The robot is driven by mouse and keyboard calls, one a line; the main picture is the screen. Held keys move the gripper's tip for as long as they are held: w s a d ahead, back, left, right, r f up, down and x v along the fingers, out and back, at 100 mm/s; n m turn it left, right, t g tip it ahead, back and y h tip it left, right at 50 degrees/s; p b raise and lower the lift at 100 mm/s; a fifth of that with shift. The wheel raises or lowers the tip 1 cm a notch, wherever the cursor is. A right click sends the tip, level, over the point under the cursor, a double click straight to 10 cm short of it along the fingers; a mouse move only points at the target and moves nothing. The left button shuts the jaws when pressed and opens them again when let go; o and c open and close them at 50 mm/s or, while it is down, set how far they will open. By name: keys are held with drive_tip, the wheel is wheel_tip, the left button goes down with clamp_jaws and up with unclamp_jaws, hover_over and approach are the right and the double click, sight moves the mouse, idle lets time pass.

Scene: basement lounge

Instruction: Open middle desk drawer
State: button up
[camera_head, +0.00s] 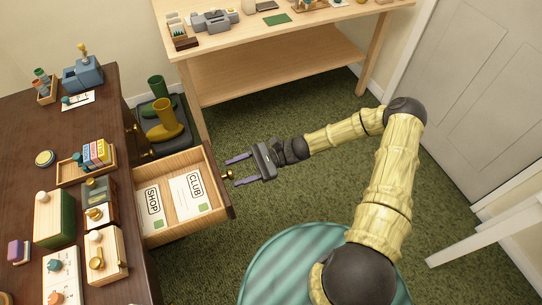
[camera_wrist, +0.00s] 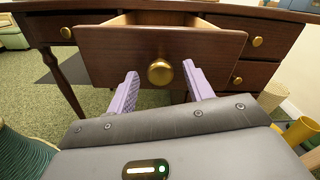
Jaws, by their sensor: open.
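The dark brown desk (camera_head: 60,120) stands at left in the head view. Its middle drawer (camera_head: 186,238) is pulled well out, with two cards reading SHOP and CLUB inside. The drawer's round brass knob (camera_head: 229,175) is on its front face. It also shows in the wrist view (camera_wrist: 160,72), at the centre of the drawer front (camera_wrist: 108,55). My gripper (camera_head: 232,172) is open, with its purple fingers pointing at the drawer front. In the wrist view the fingers are on either side of the knob, and I see no clear contact with it.
Other knobs (camera_wrist: 257,41) belong to closed drawers on both sides. Small boxes and stamps crowd the desktop. Yellow and green boots (camera_head: 163,122) stand on a dark tray beyond the drawer. A light wooden table (camera_head: 270,62) is at the back. Green carpet (camera_head: 300,190) is clear around my gripper.

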drive_tip(key=v, duration=1.7)
drive_tip(key=s+d+r+n+t+h, duration=0.2)
drive_tip(key=s+r+n+t+h, duration=0.2)
drive_tip(key=r+h, duration=0.4)
drive_tip(key=s+d+r+n+t+h, duration=0.2)
drive_tip(key=s+r+n+t+h, duration=0.2)
drive_tip(key=s+r+n+h, duration=0.3)
wheel_tip(320, 180, up, 2)
drive_tip(key=shift+d+h, duration=0.15)
drive_tip(key=shift+h, duration=0.95)
drive_tip(key=shift+s, duration=0.1)
